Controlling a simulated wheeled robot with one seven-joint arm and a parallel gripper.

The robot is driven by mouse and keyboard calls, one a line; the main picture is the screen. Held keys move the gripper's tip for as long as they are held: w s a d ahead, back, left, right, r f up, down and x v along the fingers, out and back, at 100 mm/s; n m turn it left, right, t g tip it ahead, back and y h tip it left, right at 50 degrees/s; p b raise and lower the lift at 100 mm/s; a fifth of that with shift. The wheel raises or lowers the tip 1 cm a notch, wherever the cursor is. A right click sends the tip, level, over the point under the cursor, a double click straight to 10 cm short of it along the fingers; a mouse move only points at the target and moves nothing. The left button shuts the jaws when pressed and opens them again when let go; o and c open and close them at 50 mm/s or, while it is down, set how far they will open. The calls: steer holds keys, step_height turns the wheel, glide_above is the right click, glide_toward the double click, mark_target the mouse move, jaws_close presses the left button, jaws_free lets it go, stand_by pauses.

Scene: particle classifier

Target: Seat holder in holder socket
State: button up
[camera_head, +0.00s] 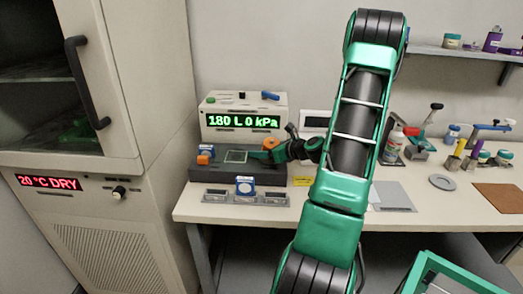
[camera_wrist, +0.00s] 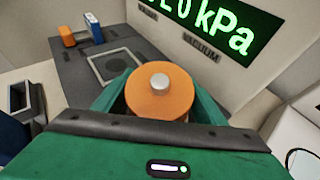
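My gripper (camera_head: 262,154) reaches in from the right, low over the right end of the dark grey block (camera_head: 215,173). In the wrist view, its green fingers (camera_wrist: 160,102) stand on either side of a round orange piece (camera_wrist: 160,88) with a silver pin on top. Whether they grip it or only flank it is unclear.
The display unit (camera_head: 243,120), reading "180 L 0 kPa", stands behind the block. An orange block (camera_wrist: 67,35) and a blue piece (camera_wrist: 94,27) stand at its far end. A slotted rack (camera_head: 225,197) with a blue-and-white piece (camera_head: 245,186) lies in front. Bottles and tools sit right.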

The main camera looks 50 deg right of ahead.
steer(key=shift+r, duration=0.25)
steer(key=v, duration=1.2)
stand_by(0.4)
